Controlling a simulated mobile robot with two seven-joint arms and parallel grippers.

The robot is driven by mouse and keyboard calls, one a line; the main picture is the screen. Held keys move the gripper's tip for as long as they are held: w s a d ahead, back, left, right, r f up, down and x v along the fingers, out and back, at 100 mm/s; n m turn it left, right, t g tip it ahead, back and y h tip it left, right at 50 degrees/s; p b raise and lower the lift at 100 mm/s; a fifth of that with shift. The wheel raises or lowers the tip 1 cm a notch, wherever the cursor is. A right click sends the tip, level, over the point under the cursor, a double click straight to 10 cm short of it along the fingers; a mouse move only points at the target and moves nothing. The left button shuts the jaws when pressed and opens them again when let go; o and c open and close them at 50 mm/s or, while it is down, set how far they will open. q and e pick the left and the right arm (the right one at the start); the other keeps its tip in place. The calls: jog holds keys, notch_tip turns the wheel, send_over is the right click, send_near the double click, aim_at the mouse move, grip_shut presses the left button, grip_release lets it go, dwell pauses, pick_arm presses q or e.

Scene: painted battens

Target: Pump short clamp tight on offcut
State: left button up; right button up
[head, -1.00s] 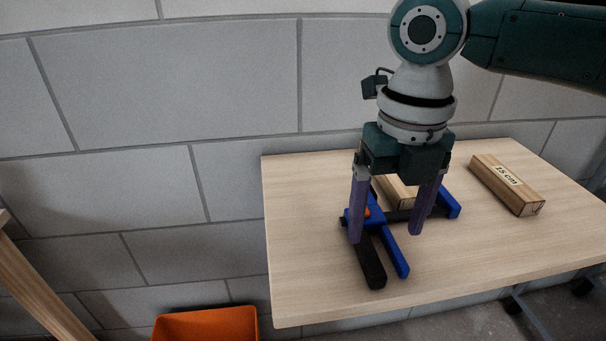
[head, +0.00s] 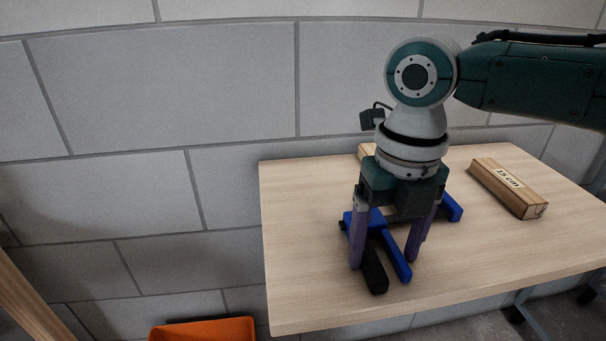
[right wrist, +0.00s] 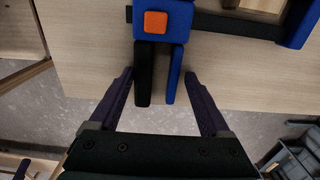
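The short clamp (head: 401,259) lies on the table, blue with a black grip and a blue lever side by side. Its blue head with an orange button shows in the right wrist view (right wrist: 181,18). A wooden piece (head: 366,151), probably the offcut, lies behind my right gripper, mostly hidden. Its end shows in the right wrist view (right wrist: 262,5) between the clamp's jaws; whether both jaws touch it I cannot tell. My right gripper (head: 384,262) is open, pointing down, one purple finger on each side of grip and lever. Gaps show on both sides. My left gripper is out of view.
A wooden block labelled 15 cm (head: 508,188) lies at the right of the table (head: 310,285). An orange bin (head: 205,331) stands below the table's left side. A block wall (head: 230,80) is close behind. The table's left and front areas are clear.

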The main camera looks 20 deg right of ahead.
jog(key=shift+w+a, duration=0.1)
jog(key=shift+a, duration=0.35)
grip_shut()
dwell(0.4)
jog(key=shift+c, duration=2)
grip_release()
jog(key=o, duration=0.5)
jog(key=shift+d+p, duration=0.3)
jog(key=shift+p, duration=0.05)
jog(key=shift+c, duration=0.2)
jog(key=shift+o, duration=0.3)
jog(key=shift+d, duration=0.15)
jog(key=shift+c, duration=0.2)
